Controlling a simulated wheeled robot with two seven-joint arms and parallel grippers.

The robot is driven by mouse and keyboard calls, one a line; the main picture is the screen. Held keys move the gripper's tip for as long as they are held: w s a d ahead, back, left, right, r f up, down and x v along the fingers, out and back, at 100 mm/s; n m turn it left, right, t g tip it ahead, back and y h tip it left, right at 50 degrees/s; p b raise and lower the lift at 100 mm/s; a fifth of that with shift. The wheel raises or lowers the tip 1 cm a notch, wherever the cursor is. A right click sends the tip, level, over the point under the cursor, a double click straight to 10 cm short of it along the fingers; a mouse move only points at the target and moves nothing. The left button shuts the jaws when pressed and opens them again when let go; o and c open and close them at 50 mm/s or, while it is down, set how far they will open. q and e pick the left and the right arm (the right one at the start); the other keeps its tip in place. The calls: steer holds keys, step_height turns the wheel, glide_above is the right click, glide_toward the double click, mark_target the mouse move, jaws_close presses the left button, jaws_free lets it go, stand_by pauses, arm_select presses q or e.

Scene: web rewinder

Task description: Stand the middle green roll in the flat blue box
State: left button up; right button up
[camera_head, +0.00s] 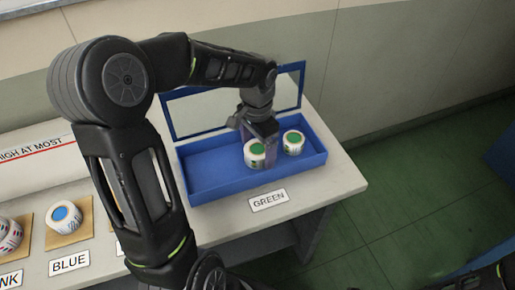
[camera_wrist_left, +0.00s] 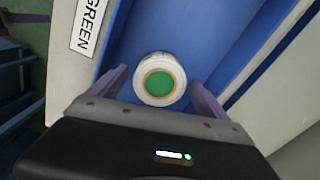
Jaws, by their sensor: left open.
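The flat blue box (camera_head: 215,188) stands on the grey table, with a raised panel at its back. A white roll with a green centre (camera_head: 256,154) stands upright in the box, right of its middle. A second green-centred roll (camera_head: 293,143) stands upright to its right, near the box's right end. My left gripper (camera_head: 260,146) points down at the first roll. In the left wrist view the first roll (camera_wrist_left: 160,79) sits between the spread fingers, with a visible gap on each side. Its lower part is partly hidden. My right gripper is out of view.
A GREEN label (camera_head: 268,200) lies in front of the box. At the left are a BLUE label (camera_head: 69,263), a blue-centred roll (camera_head: 66,215) on a tan pad, and pink-labelled rolls. My left arm hides part of the table. The box's left half looks empty.

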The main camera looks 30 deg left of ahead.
mark_target(258, 148)
arm_select(q)
step_height(258, 148, up, 11)
steer(key=shift+r, duration=0.2)
steer(key=shift+f, duration=0.1)
stand_by(0.6)
